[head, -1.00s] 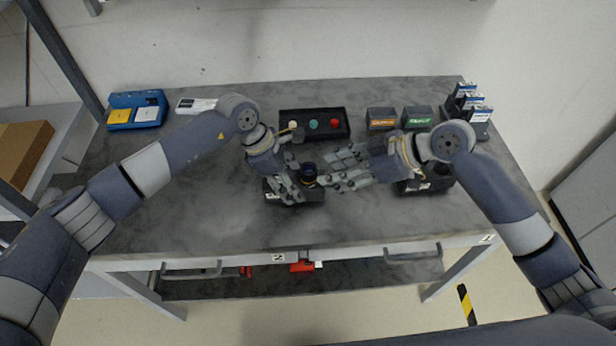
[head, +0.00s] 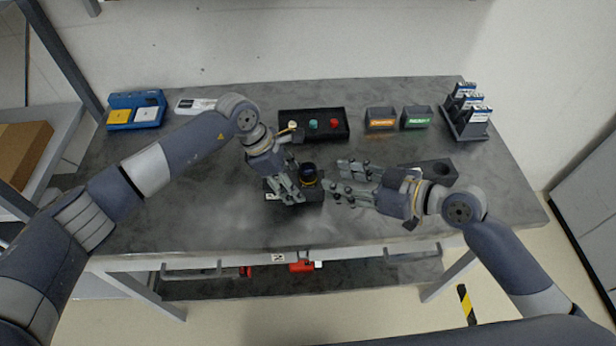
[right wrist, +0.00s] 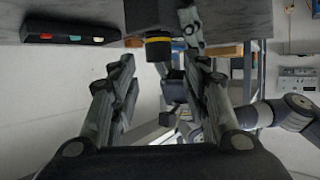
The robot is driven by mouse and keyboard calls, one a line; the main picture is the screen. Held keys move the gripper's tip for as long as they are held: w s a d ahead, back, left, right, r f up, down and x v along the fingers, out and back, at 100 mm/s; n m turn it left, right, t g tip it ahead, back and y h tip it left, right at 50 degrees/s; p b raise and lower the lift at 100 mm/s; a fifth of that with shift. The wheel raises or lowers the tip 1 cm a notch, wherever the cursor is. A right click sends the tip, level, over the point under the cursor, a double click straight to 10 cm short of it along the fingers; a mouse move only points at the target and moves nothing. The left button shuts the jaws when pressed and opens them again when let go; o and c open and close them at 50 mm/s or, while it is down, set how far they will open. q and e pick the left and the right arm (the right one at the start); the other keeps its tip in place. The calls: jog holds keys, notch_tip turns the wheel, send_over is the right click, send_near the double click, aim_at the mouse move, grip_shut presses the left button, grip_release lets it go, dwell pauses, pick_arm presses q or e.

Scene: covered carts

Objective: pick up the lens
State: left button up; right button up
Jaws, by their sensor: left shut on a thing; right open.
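The lens (head: 308,174), a short black cylinder with a yellow ring, stands upright on a dark block (head: 314,191) at the middle of the table. It also shows in the right wrist view (right wrist: 158,49), upside down. My left gripper (head: 290,193) is shut on the dark block, at its left side by the lens; its fingers hide part of the block. My right gripper (head: 336,182) is open and empty, to the right of the lens, with its fingers pointing at it. In the right wrist view the lens lies beyond and between the spread fingers (right wrist: 158,75).
A black holder with a round hole (head: 440,170) lies behind my right gripper. A black button box (head: 314,137), two labelled bins (head: 381,125) and a rack (head: 463,128) stand at the back. A blue tray (head: 137,96) is at the back left. The front table (head: 220,225) is clear.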

aim_at(314, 171)
jog(key=x, duration=0.2)
jog(key=shift+w+a+f, duration=0.15)
jog(key=shift+w+a, duration=0.05)
jog(key=shift+r+x, duration=0.1)
jog(key=shift+x, duration=1.2)
jog(key=shift+r+x, duration=0.15)
jog(key=shift+x, duration=1.2)
jog(key=shift+w, duration=0.1)
jog(key=c, duration=0.9)
